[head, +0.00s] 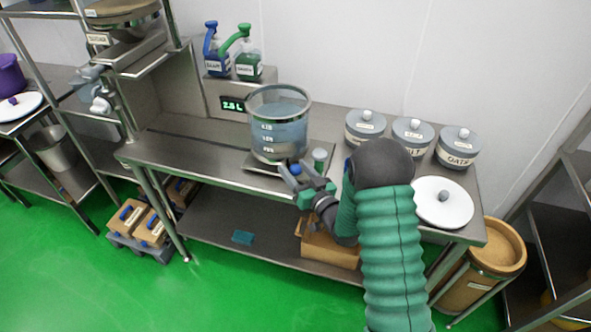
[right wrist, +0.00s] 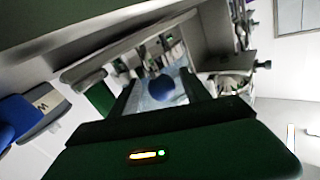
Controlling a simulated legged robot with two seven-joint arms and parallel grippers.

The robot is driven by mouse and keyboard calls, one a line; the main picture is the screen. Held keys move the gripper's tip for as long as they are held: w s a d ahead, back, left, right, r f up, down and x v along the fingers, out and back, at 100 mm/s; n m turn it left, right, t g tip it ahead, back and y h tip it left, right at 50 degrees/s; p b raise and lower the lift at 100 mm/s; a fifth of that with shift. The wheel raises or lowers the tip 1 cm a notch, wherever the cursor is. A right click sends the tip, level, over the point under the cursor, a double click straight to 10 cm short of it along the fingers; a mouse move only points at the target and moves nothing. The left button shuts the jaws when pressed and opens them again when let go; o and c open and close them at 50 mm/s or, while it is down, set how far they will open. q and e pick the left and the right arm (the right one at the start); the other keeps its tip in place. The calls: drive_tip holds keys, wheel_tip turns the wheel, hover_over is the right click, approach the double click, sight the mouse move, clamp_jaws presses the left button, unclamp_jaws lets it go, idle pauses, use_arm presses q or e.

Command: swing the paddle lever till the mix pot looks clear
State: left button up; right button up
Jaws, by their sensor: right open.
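The mix pot (head: 278,133) is a clear vessel with bluish, see-through contents and white level marks. It stands on a flat plate on the steel bench. My right gripper (head: 299,172) is open at the pot's front right. A blue ball knob (head: 295,169), seemingly the paddle lever's end, shows by its jaws. The knob also shows in the right wrist view (right wrist: 187,85), apparently between the open fingers; I cannot tell whether they touch it. The lever's shaft and any paddle are not clearly visible. My left gripper is not in view.
A green display (head: 232,104) reads about 2.8 L behind the pot. Blue (head: 216,62) and green (head: 249,66) bottles stand behind it. Several grey lidded jars (head: 411,136) and a white lid (head: 443,203) are at right. The bench's left part is clear.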

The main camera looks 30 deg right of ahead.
drive_tip(key=shift+a, duration=0.1)
drive_tip(key=shift+c, duration=0.4)
clamp_jaws()
idle(0.9)
